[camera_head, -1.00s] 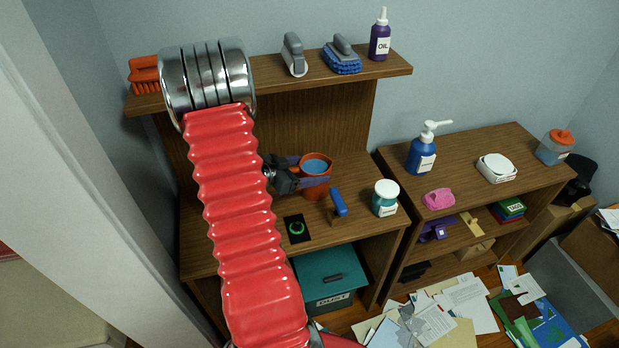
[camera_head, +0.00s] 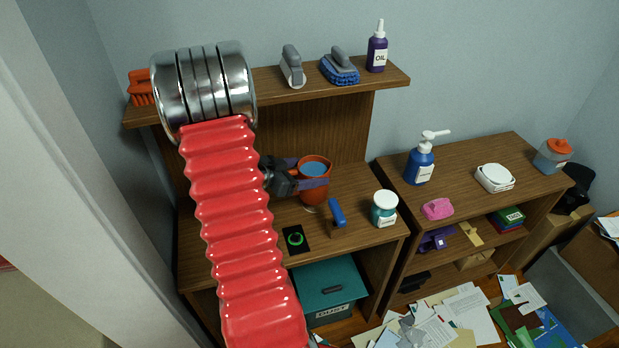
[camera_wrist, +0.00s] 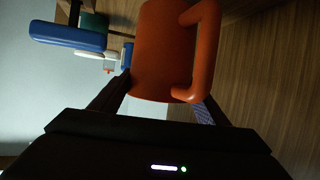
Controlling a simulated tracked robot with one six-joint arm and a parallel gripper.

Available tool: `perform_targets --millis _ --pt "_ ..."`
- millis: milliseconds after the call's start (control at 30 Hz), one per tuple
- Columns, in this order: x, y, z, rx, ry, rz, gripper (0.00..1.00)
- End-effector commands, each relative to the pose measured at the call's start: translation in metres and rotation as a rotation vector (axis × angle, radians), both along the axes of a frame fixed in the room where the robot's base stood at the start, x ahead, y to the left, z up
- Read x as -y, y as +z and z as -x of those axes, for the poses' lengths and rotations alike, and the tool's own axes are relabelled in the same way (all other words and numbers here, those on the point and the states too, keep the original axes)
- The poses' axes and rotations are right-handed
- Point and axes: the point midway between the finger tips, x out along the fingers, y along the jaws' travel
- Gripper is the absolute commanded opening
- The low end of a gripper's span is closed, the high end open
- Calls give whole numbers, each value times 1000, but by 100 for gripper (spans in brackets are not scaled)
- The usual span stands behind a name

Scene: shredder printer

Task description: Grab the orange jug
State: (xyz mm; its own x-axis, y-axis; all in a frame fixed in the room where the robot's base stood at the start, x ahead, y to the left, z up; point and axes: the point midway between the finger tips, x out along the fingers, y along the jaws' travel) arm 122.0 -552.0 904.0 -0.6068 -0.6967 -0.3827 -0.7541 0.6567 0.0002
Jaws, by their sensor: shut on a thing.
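The orange jug (camera_head: 314,191) is an open-topped vessel with blue contents, above or on the desk beneath the wall shelf. I cannot tell for sure whether its base touches the desk. My gripper (camera_head: 308,183) is shut on it, with one finger on each side. In the wrist view the jug (camera_wrist: 163,50) fills the middle, its handle on the right. The gripper's fingers (camera_wrist: 158,102) show on both sides of the jug's body. My red arm hides part of the desk's left side.
A blue-handled tool (camera_head: 337,213), a dark panel with a green ring (camera_head: 295,239) and a white-lidded teal jar (camera_head: 384,208) are on the desk near the jug. The upper shelf (camera_head: 290,92) holds brushes and an oil bottle (camera_head: 377,48). Papers (camera_head: 470,312) litter the floor.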

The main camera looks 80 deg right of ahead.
Motion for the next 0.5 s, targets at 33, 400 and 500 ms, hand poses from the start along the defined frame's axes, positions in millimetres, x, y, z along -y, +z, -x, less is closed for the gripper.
perform_targets --millis 33,400,500 --pt "-2 2 -1 -1 2 2 6" --pt "-31 1 -9 -1 2 2 6" --pt "-39 1 -11 0 3 2 6"
